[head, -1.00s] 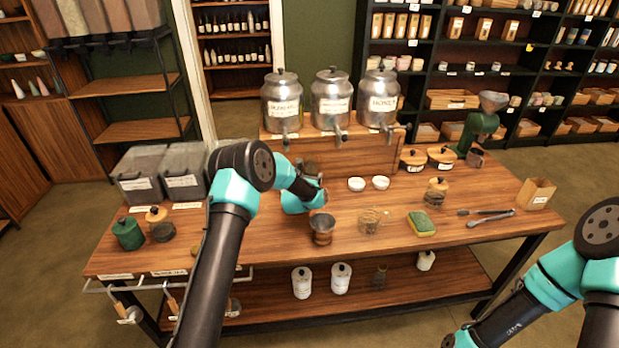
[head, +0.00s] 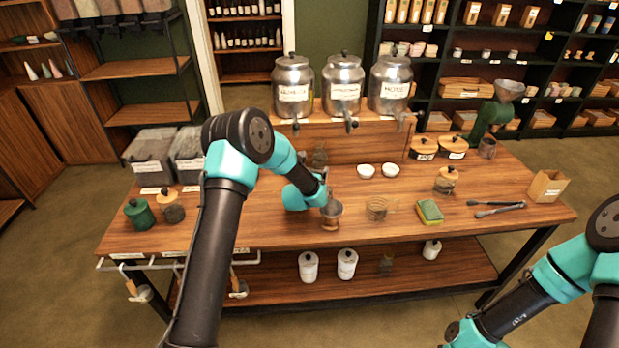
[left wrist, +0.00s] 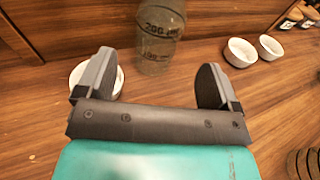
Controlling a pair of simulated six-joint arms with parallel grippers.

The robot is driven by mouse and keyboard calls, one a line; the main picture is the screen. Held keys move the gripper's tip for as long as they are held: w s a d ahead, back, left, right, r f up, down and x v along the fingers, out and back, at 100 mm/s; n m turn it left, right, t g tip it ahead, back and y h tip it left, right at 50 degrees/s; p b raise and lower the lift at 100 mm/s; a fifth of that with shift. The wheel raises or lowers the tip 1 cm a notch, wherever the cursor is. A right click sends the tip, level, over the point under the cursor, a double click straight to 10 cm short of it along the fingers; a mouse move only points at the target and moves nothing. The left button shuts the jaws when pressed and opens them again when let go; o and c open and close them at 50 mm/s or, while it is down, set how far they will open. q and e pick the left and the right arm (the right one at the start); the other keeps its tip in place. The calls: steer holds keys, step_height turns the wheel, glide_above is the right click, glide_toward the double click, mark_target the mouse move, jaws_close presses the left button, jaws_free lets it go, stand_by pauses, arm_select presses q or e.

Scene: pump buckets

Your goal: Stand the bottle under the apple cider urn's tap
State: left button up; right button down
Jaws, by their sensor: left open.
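The clear bottle (head: 319,157) stands upright on the tabletop before the wooden urn stand, partly hidden by my left gripper in the head view. The bottle (left wrist: 158,40) has dark volume marks in the left wrist view; its top is cut off. My left gripper (left wrist: 157,72) is open and empty, its fingers apart, with the bottle just beyond and between the tips. In the head view my left gripper (head: 318,180) is mostly hidden by its own wrist. Three steel urns stand on the riser: left (head: 293,88), middle (head: 342,85) and right (head: 389,85). Their labels are hard to read. My right gripper is out of view.
Two white bowls (left wrist: 240,52) sit right of the bottle, and a white dish (left wrist: 85,82) is by the left finger. The riser (head: 360,146) blocks the back.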

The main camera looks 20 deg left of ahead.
arm_select(q)
steer(key=s, duration=0.5)
steer(key=shift+d+r, duration=0.1)
steer(key=shift+r, duration=0.3)
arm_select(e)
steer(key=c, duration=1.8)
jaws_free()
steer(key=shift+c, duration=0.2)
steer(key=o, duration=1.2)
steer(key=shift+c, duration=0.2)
